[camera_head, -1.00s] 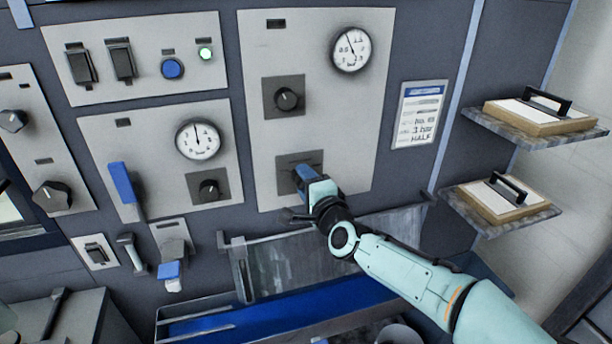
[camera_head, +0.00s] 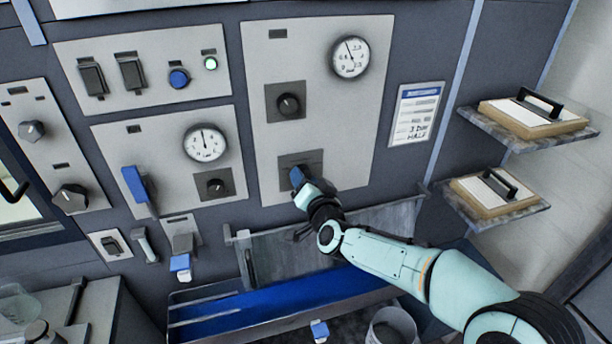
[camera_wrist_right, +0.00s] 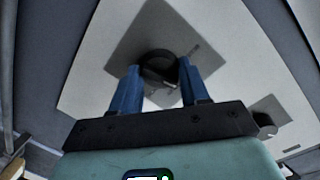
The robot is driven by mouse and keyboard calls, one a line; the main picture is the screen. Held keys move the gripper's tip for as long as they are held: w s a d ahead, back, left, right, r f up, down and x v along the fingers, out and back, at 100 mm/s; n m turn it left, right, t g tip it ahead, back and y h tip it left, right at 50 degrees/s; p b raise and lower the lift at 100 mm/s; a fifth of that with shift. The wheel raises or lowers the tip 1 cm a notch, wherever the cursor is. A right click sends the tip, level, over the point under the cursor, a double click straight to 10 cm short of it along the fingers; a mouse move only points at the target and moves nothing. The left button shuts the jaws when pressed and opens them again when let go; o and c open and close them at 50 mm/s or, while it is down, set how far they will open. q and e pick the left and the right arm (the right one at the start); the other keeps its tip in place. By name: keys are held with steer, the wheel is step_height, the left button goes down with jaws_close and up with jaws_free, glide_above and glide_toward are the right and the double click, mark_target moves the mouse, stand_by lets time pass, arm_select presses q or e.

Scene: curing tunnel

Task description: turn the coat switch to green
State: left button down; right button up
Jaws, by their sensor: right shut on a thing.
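A dark rotary knob (camera_wrist_right: 158,66) on a square grey plate (camera_head: 284,162) sits low on the tall middle panel. My right gripper (camera_head: 298,177) is at this knob, its blue fingers one on each side of it and shut on it; the grip also shows in the right wrist view (camera_wrist_right: 157,84). The gripper hides most of the knob in the head view. I cannot read a label or see a green mark on it, so I cannot tell its setting. My left gripper is not in view.
Above is another knob (camera_head: 289,104) and a gauge (camera_head: 350,57). A small lamp (camera_head: 210,63) glows green at upper left. Below the panel is a blue-lined trough (camera_head: 300,293). Two shelves (camera_head: 535,138) with handled boards stand at right.

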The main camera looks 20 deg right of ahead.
steer(key=shift+r+n, duration=0.1)
steer(key=shift+n, duration=0.4)
steer(key=o, duration=1)
steer(key=shift+o, duration=0.2)
steer(key=s+r+b, duration=0.1)
steer(key=s, duration=1.2)
steer(key=shift+s+d+r, duration=0.15)
steer(key=shift+r, duration=0.05)
